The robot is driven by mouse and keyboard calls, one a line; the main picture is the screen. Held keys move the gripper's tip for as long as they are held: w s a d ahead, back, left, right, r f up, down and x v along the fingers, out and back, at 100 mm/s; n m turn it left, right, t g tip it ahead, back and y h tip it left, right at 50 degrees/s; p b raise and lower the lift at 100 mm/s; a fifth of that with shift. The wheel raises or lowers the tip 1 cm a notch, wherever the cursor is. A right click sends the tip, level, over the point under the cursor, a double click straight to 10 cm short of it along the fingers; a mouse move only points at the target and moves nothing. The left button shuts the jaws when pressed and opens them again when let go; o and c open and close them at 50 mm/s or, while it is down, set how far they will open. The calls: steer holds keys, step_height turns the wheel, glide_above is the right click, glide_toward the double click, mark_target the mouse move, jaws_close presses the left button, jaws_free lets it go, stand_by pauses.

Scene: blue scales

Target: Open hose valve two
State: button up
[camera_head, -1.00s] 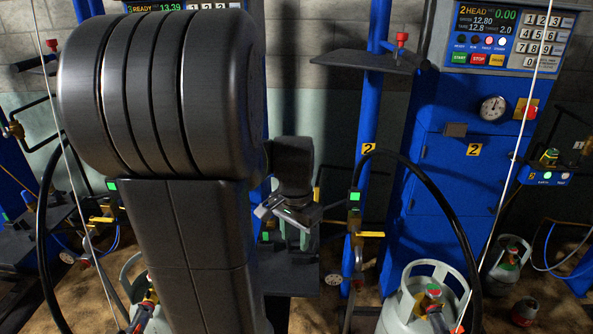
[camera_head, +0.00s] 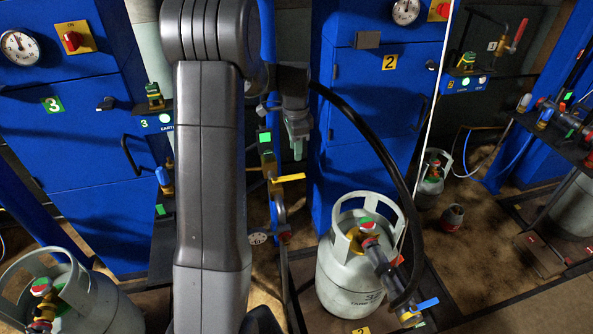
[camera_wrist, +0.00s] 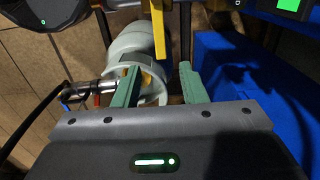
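A valve with a yellow lever (camera_head: 290,177) sits on the pipework left of the blue cabinet marked 2 (camera_head: 345,150). The lever lies nearly level, pointing right, in the head view. In the wrist view the yellow lever (camera_wrist: 158,30) runs down from the top edge, its end in line with the gap between my fingers. My gripper (camera_head: 298,152) is just above the lever in the head view. Its green fingers (camera_wrist: 158,70) are apart and hold nothing. I cannot tell the distance between fingertips and lever. A black hose (camera_head: 365,130) arches to the right.
A pale gas cylinder (camera_head: 345,270) with a red-and-blue-handled fitting (camera_head: 380,262) stands below and right of my gripper. Another cylinder (camera_head: 85,305) stands at lower left. A thin white cable (camera_head: 434,120) crosses the head view. Blue cabinet 3 (camera_head: 70,150) stands at left.

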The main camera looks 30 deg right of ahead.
mark_target(296, 175)
step_height(296, 175, down, 10)
steer(key=shift+r, duration=0.25)
jaws_close()
